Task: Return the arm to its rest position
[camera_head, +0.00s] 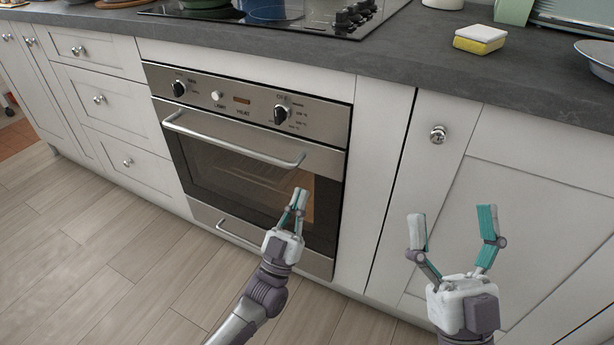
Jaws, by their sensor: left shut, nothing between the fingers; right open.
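My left gripper (300,192) is in front of the oven door, below and near the right end of its handle. Its fingers are together and hold nothing. My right gripper (451,210) is open and empty, with its fingers spread wide in front of the white cupboard door on the right. The built-in oven (205,170) has its door closed, with a long handle (230,146) across the top. I cannot tell how far the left fingertips are from the oven glass.
A slate worktop (420,62) runs above the cabinets. On it are a hob (320,15) with cookware, a yellow and white sponge (479,40) and a metal dish (597,58). White drawers (105,100) stand left of the oven. The wooden floor (90,260) is clear at the lower left.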

